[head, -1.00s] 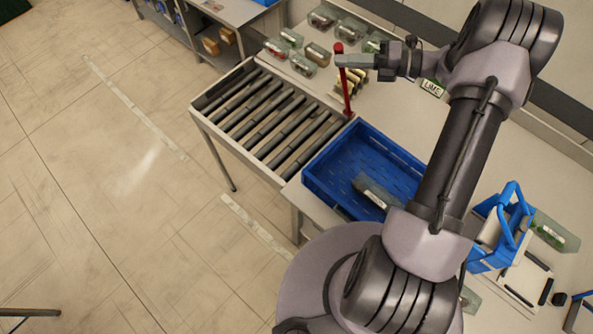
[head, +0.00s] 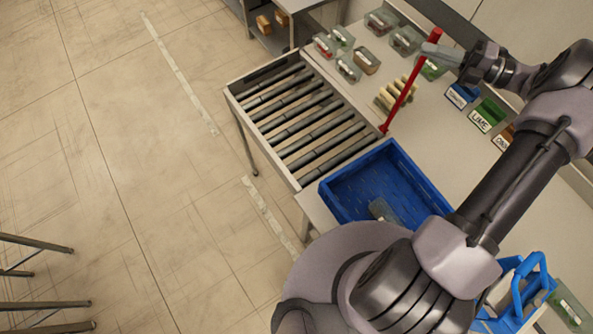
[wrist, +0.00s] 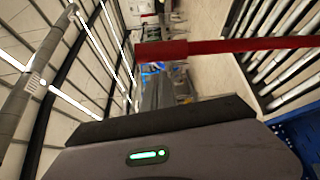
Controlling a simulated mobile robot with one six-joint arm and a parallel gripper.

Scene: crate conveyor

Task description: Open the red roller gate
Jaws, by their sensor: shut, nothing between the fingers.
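The red roller gate (head: 404,92) is a thin red bar with a thicker red grip at its top end. It stands raised at the near right corner of the roller conveyor (head: 232,97), its foot at the frame and its top leaning right in the head view. My gripper (head: 428,49) is shut and empty, with its fingertips at the bar just below the grip; whether they touch cannot be told. In the wrist view the bar (wrist: 240,46) runs across the upper right, grip to the left, beyond my gripper's dark body.
A blue crate (head: 333,203) sits at the conveyor's near end, with a packet inside. Labelled bins (head: 487,115) line the back right. A blue basket (head: 517,290) stands front right. The rollers are bare.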

